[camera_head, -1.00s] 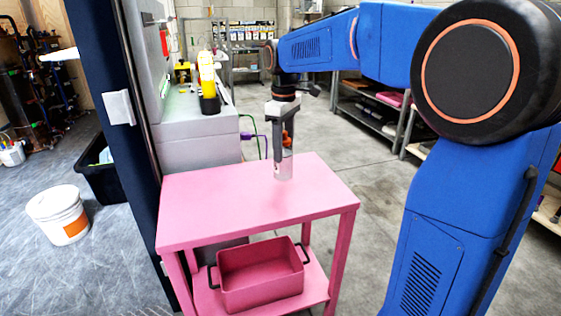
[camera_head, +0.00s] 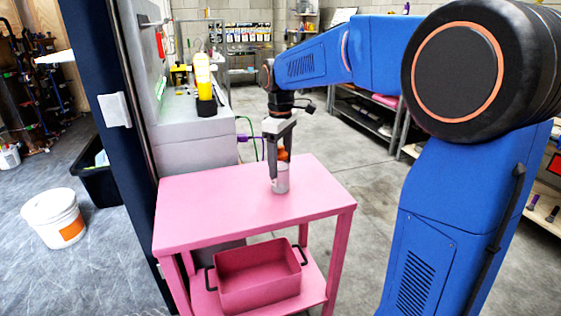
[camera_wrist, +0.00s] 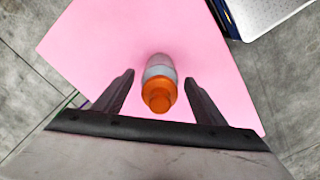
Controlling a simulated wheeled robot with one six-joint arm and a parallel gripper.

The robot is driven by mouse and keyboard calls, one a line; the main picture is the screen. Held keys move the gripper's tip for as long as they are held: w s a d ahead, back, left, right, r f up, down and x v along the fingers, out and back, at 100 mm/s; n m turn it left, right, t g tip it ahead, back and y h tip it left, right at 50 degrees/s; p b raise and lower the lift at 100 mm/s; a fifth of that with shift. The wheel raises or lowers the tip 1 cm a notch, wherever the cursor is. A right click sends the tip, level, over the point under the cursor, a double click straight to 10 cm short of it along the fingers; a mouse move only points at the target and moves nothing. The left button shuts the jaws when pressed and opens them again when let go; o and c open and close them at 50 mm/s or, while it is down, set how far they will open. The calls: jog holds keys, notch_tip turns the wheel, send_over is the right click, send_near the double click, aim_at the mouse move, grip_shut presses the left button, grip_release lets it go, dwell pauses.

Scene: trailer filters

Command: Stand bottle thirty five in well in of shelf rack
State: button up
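A small bottle (camera_head: 281,183) with a clear-grey body and an orange cap stands upright on the pink table (camera_head: 215,205). In the wrist view the bottle (camera_wrist: 159,68) is between the fingers with its cap toward the camera. My gripper (camera_head: 280,170) is over the bottle, pointing down. In the wrist view my gripper (camera_wrist: 159,77) is open, with a gap on each side of the bottle. No number is readable on the bottle. I cannot make out a rack with wells.
A pink bin (camera_head: 258,275) with dark handles sits on the table's lower shelf. A grey bench (camera_head: 190,132) holds a yellow bottle (camera_head: 203,75). A white bucket (camera_head: 55,217) stands on the floor at left. Metal shelves (camera_head: 365,110) stand behind. The rest of the tabletop is clear.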

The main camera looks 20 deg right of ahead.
notch_tip(320, 180, up, 12)
jog(key=shift+s+r, duration=0.1)
jog(key=shift+r, duration=0.05)
dwell(0.6)
